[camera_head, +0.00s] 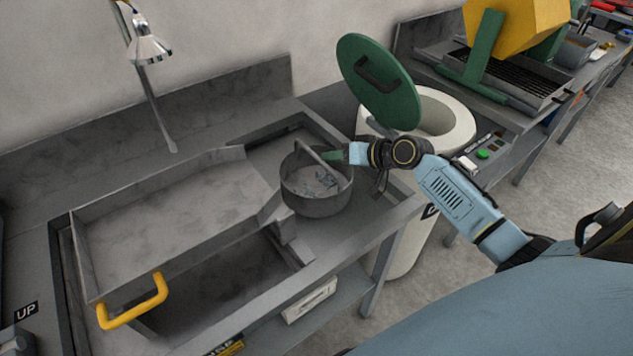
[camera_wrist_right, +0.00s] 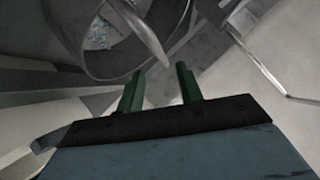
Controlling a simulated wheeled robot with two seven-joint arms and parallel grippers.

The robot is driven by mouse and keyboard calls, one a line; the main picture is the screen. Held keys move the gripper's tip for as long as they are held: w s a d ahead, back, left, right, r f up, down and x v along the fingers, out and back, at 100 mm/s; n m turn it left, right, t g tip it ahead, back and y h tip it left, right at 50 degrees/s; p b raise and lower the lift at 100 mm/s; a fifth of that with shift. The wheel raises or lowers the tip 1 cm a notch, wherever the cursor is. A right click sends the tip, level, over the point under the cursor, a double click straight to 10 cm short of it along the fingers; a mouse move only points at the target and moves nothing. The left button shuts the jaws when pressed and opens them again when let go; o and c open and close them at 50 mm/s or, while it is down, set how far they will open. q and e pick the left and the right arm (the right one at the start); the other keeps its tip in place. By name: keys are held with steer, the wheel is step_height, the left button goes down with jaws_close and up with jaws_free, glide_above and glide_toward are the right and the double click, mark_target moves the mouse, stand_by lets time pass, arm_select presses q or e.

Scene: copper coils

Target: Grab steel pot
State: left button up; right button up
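The steel pot (camera_head: 317,203) is a round grey pan with a strap handle (camera_head: 318,163) arching over it and small bluish-grey scraps inside. It stands upright at the right end of the metal sink-like bench. My right gripper (camera_head: 330,156) reaches in from the right, its green fingers close to the handle above the pot's far rim. In the right wrist view, the two green fingers (camera_wrist_right: 158,76) are apart, and the handle (camera_wrist_right: 140,28) curves down just beyond the gap between them. I cannot tell whether they touch it. My left gripper is not in view.
A grey tilting tray (camera_head: 170,215) with a yellow handle (camera_head: 133,303) lies left of the pot. A white drum (camera_head: 445,112) with a raised green lid (camera_head: 380,82) stands behind my right arm. A lamp (camera_head: 148,47) rises at the back left.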

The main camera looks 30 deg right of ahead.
steer(key=x, duration=0.4)
steer(key=shift+w+a, duration=0.2)
steer(key=shift+w, duration=0.1)
jaws_close()
stand_by(1.1)
